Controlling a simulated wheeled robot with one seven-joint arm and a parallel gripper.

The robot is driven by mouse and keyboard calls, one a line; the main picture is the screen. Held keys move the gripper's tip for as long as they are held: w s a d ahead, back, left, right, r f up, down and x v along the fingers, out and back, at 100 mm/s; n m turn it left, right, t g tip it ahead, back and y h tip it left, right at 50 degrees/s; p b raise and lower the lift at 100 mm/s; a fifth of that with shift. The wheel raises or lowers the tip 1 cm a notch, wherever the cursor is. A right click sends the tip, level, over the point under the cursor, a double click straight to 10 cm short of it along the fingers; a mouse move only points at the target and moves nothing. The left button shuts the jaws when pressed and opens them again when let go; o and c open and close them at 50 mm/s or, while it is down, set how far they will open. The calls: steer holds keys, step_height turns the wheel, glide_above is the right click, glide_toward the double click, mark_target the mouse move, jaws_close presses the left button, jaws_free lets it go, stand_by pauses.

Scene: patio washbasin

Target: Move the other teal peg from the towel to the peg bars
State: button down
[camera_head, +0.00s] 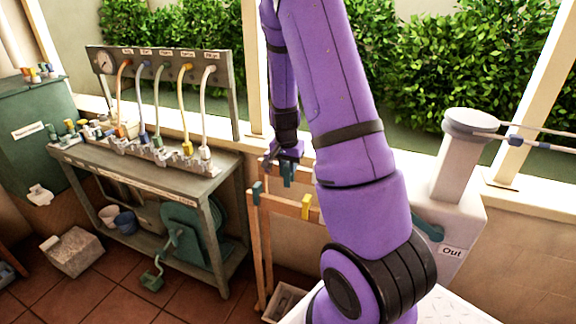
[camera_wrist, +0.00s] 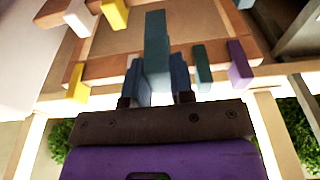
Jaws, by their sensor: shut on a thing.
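My gripper (camera_head: 286,158) is shut on a teal peg (camera_head: 288,174) and holds it at the wooden peg bars (camera_head: 283,203). In the wrist view the held teal peg (camera_wrist: 155,38) stands between the two fingers of my gripper (camera_wrist: 156,75), in front of a wooden bar (camera_wrist: 112,72). I cannot tell whether it touches the bar. Another teal peg (camera_head: 257,191) sits on the left end of the front bar. A yellow peg (camera_head: 306,207) sits farther right on it. I cannot make out the towel.
In the wrist view a yellow peg (camera_wrist: 78,82), a dark green peg (camera_wrist: 202,66) and a purple peg (camera_wrist: 239,65) sit along the bar close to my fingers. A tap bench (camera_head: 150,170) stands left. A grey post (camera_head: 460,160) with lines stands right.

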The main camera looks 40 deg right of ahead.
mark_target(289, 174)
steer(key=shift+s+d+f, duration=0.1)
steer(key=shift+f, duration=5.75)
steer(key=c, duration=0.9)
jaws_free()
steer(key=shift+r, duration=0.1)
steer(key=shift+r, duration=3.95)
